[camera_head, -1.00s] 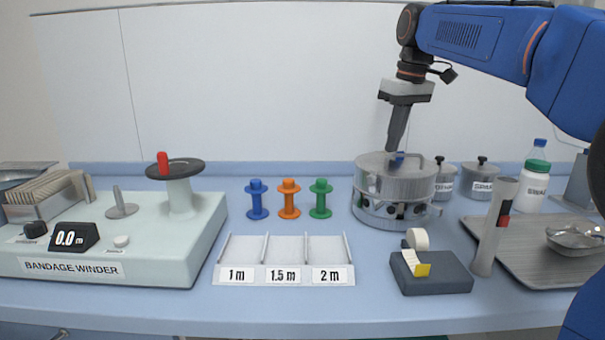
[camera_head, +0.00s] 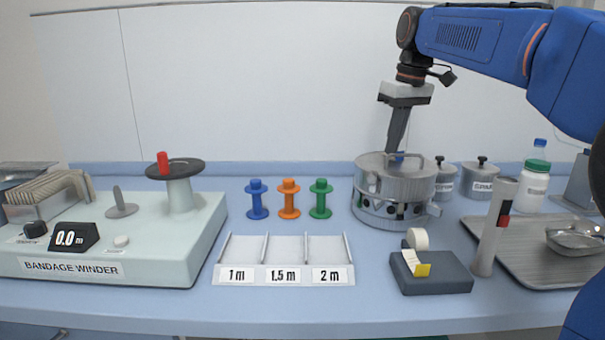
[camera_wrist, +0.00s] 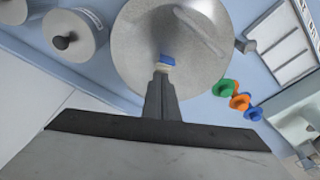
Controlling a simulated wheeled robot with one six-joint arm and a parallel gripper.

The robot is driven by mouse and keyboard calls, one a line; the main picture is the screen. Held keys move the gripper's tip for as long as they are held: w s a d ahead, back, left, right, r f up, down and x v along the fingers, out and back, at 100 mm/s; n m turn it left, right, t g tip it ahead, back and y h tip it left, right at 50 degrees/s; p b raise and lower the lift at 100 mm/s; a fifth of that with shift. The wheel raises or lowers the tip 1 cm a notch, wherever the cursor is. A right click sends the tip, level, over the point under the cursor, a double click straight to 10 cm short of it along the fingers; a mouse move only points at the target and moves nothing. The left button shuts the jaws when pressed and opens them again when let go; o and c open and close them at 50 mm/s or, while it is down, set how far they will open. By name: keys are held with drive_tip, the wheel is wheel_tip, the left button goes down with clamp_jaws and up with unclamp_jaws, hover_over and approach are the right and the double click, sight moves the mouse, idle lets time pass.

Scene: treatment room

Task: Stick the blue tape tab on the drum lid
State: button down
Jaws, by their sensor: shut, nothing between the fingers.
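The metal drum (camera_head: 390,207) stands at the right of the bench with its grey lid (camera_head: 372,163) on top, also seen in the wrist view (camera_wrist: 140,55). I cannot tell whether the tips touch the tab or the lid.
A raised handle (camera_head: 437,161) is on the lid. Two lidded canisters (camera_head: 481,180) and a green-capped bottle (camera_head: 536,181) stand to the right. A tape dispenser (camera_head: 432,272), an upright grey holder (camera_head: 494,226) and a tray (camera_head: 515,260) lie in front. Coloured spools (camera_head: 289,199) stand to the left.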

wheel_tip(320, 180, up, 7)
idle(0.9)
drive_tip(key=shift+s+f, duration=0.1)
drive_tip(key=shift+s, duration=0.05)
